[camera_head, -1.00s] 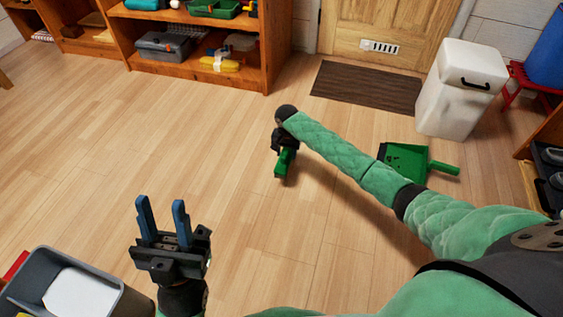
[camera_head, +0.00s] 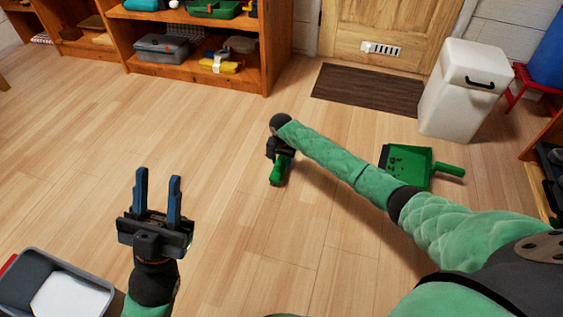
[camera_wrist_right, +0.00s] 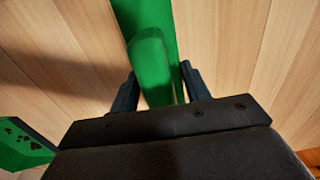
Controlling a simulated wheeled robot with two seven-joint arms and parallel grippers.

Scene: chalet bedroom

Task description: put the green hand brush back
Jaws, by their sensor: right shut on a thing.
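The green hand brush (camera_head: 277,171) is in my right gripper (camera_head: 280,155), over the floor in the middle of the head view. In the right wrist view my right gripper (camera_wrist_right: 158,85) is shut on the brush (camera_wrist_right: 150,60), its dark fingers on either side of the green handle. Much of the brush is hidden by the gripper in the head view. A green dustpan (camera_head: 407,170) lies on the floor to the right of the brush. My left gripper (camera_head: 158,185) is open and empty at the lower left.
A wooden shelf (camera_head: 190,78) with boxes stands at the back. A dark mat (camera_head: 367,90) lies before the door (camera_head: 385,30). A white bin (camera_head: 462,95) stands at the right. A grey container (camera_head: 95,275) is at the lower left. The floor between is clear.

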